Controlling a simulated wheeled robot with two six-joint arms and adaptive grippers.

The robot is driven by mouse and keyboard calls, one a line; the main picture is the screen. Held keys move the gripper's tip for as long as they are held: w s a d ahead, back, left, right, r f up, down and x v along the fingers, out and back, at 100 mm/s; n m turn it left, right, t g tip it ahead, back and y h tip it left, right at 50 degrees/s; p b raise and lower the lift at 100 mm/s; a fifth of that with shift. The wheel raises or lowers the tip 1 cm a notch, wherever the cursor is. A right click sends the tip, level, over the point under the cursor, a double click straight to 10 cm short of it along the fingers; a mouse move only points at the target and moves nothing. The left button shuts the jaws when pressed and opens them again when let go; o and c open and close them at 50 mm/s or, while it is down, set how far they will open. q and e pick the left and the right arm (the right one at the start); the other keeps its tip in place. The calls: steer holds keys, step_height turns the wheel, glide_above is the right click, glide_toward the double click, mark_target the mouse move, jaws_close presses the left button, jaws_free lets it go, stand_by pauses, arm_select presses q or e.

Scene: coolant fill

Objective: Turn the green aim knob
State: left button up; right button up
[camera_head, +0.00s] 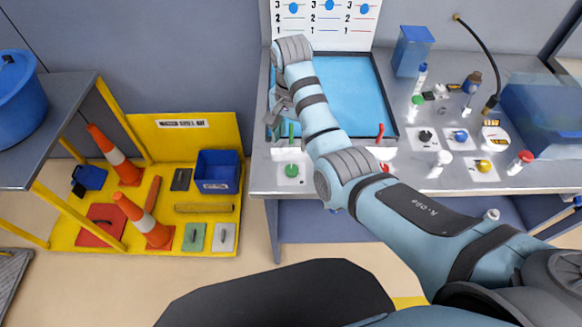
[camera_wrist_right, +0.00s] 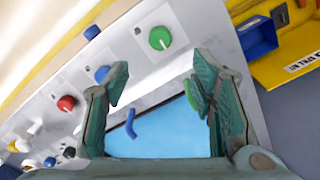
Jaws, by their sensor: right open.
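The green aim knob (camera_head: 291,170) is round and sits on a white plate at the front left corner of the grey bench. It also shows in the right wrist view (camera_wrist_right: 160,38), beyond the fingertips and apart from them. My right gripper (camera_head: 277,112) hangs over the left edge of the blue tray, behind the knob. In the right wrist view its two fingers (camera_wrist_right: 161,82) are wide apart with nothing held between them. My left gripper is not in view.
A blue tray (camera_head: 352,88) with a dark frame lies behind the knob. A red lever (camera_head: 380,133) stands at its front edge. Other knobs, bottles and a black hose (camera_head: 487,50) fill the bench's right side.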

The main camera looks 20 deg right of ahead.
mark_target(291, 168)
step_height(291, 168, down, 13)
steer(key=shift+r+b, duration=0.15)
steer(key=shift+b, duration=0.55)
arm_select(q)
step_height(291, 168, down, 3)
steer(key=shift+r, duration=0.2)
